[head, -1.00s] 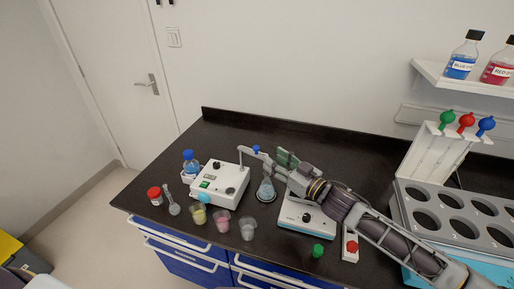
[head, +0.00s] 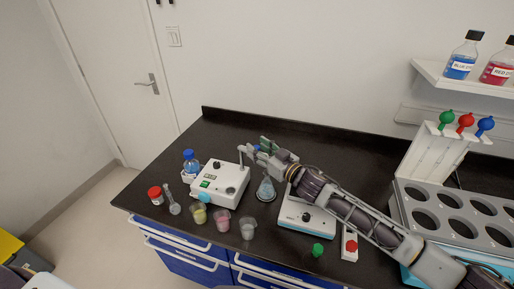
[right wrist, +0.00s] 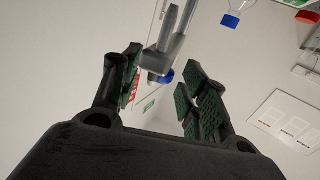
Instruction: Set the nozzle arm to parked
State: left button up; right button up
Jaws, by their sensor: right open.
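The nozzle arm (head: 243,156) is a thin grey arm on a post at the back right of a white dispenser box (head: 226,178). It points right, and its outer part is partly hidden by my right gripper (head: 262,147). In the right wrist view the grey nozzle arm (right wrist: 172,42) with a blue knob (right wrist: 166,77) shows between and beyond the green-padded fingers of my right gripper (right wrist: 165,88). The gripper is open, with a gap between its fingers. I cannot tell whether a finger touches the arm. My left gripper is not in view.
A conical flask (head: 266,190) stands below the right gripper. A white hotplate (head: 306,218) lies under my right forearm. Several small cups, including a pink one (head: 221,221), stand at the front. A grey rack (head: 405,205) stands at right. The counter behind the box is clear.

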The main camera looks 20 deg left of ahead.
jog(key=shift+w+a, duration=0.3)
jog(key=shift+a, duration=0.25)
grip_shut()
